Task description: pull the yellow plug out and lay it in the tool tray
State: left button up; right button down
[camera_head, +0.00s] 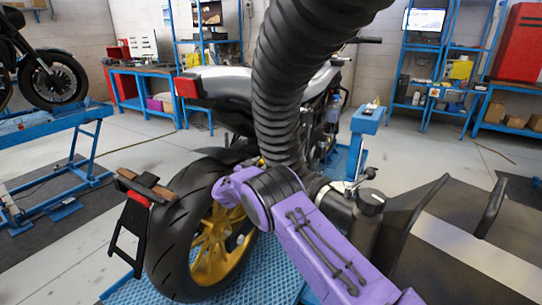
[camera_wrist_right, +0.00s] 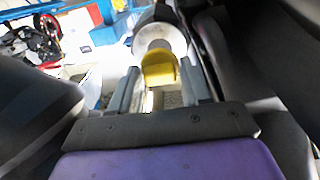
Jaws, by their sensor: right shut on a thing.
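The yellow plug (camera_wrist_right: 158,70) shows in the right wrist view, in front of a round pale metal end (camera_wrist_right: 162,40). My right gripper (camera_wrist_right: 159,76) is shut on the plug, with one grey finger on each side. I cannot tell how deep the plug sits in the round end, or whether it is clear of it. In the head view a purple arm link of mine crosses the lower middle, and the plug and the right gripper's fingers are hidden. My left gripper is not in view. I cannot make out the tool tray with certainty.
A motorcycle with a black rear tyre (camera_head: 172,243) stands on a blue lift (camera_head: 147,292). A thick black ribbed hose (camera_head: 283,85) hangs across the middle. A blue stand (camera_head: 368,121) with small items is behind. Open floor (camera_head: 440,150) lies at the right.

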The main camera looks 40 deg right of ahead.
jog(key=shift+p+v, duration=0.4)
jog(key=shift+v, duration=0.45)
